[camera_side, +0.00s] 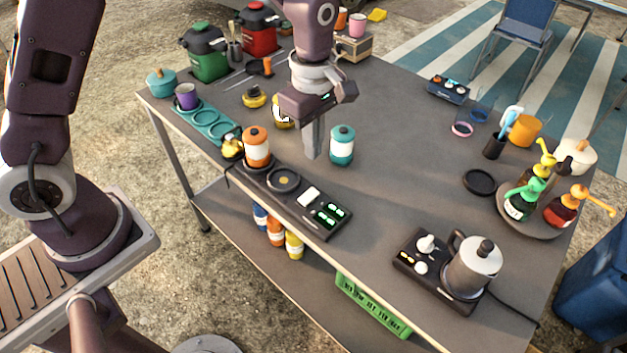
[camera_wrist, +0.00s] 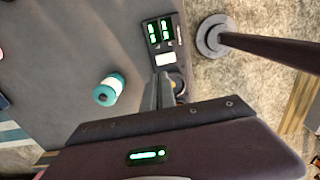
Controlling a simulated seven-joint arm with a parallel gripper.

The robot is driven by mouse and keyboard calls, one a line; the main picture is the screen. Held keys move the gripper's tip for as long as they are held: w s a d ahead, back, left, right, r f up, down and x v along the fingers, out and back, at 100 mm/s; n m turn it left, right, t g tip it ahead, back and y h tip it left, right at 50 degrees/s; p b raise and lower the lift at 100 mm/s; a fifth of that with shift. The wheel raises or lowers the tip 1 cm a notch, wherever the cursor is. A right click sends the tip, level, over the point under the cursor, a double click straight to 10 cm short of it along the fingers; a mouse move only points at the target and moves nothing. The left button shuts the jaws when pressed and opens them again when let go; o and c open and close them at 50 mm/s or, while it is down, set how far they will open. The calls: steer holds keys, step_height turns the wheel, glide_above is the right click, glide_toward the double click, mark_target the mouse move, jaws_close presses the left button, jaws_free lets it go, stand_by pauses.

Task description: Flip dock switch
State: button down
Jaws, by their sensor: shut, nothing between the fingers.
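The black dock (camera_side: 265,193) lies along the table's near edge. It carries an orange-and-white canister (camera_side: 256,147) at its left end, an empty round seat (camera_side: 284,179), a white switch (camera_side: 308,197) and green-lit displays (camera_side: 330,213). The wrist view shows the switch (camera_wrist: 166,59) beside the lit displays (camera_wrist: 159,31). My gripper (camera_side: 312,152) is shut and empty, pointing down above the table behind the dock. In the wrist view its fingertips (camera_wrist: 163,78) appear just below the switch. They look apart from it. The switch's tilt is too small to tell.
A teal-and-white canister (camera_side: 342,145) stands right of my gripper. A second black unit (camera_side: 425,262) with a metal pot (camera_side: 473,266) is at the front right. Teal ring tray (camera_side: 205,122) and purple cup (camera_side: 186,96) are left.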

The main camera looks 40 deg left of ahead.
mark_target(313, 193)
step_height(313, 193, down, 11)
steer(key=shift+r, duration=0.1)
stand_by(0.3)
steer(key=shift+f, duration=0.2)
steer(key=shift+s, duration=0.15)
